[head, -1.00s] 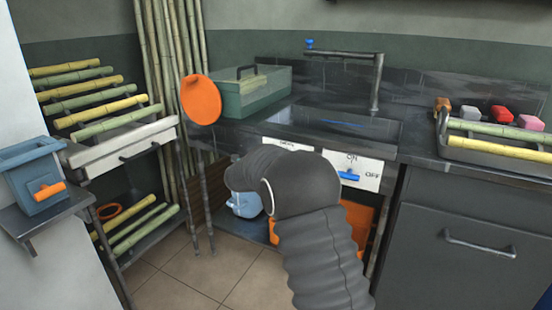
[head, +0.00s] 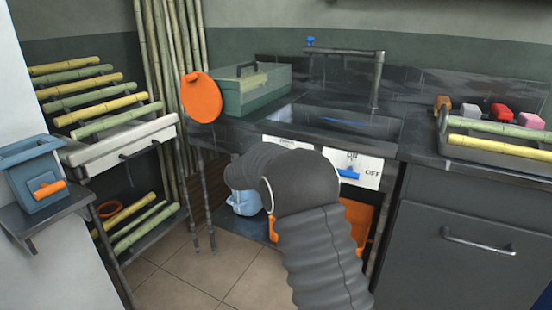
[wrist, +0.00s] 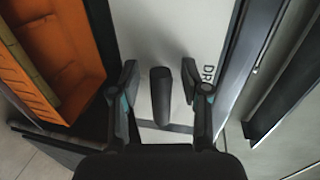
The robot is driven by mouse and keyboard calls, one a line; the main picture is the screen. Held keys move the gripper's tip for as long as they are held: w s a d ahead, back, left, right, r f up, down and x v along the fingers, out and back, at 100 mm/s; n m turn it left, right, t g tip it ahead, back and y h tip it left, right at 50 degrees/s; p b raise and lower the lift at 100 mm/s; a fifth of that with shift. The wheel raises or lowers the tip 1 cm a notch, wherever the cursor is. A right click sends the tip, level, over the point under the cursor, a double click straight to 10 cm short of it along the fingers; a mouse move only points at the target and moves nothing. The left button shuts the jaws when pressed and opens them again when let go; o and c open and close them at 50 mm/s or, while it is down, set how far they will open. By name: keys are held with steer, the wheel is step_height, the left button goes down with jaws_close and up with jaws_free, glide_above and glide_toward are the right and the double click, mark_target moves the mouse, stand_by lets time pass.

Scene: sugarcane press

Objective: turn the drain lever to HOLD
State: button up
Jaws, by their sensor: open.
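In the wrist view a dark, rounded lever (wrist: 161,97) stands out in front of a white panel (wrist: 160,30). Dark letters beginning "DR" are on the panel to the right of the lever. My gripper (wrist: 160,78) is open, with one finger on each side of the lever and a visible gap on both sides. In the head view my arm hides the gripper and the drain lever. Only the top of the white drain panel (head: 287,142) shows there, and its markings are too small to read.
A second white panel (head: 368,172) marked ON and OFF carries a blue lever (head: 348,173), just right of my arm. An orange bin (wrist: 62,50) is left of the gripper in the wrist view. A blue jug (head: 243,203) stands beneath the sink.

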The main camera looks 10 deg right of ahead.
steer(key=shift+s, duration=0.1)
steer(key=v, duration=1.1)
steer(key=shift+s+a, duration=0.25)
steer(key=shift+a, duration=0.05)
steer(key=shift+r, duration=0.1)
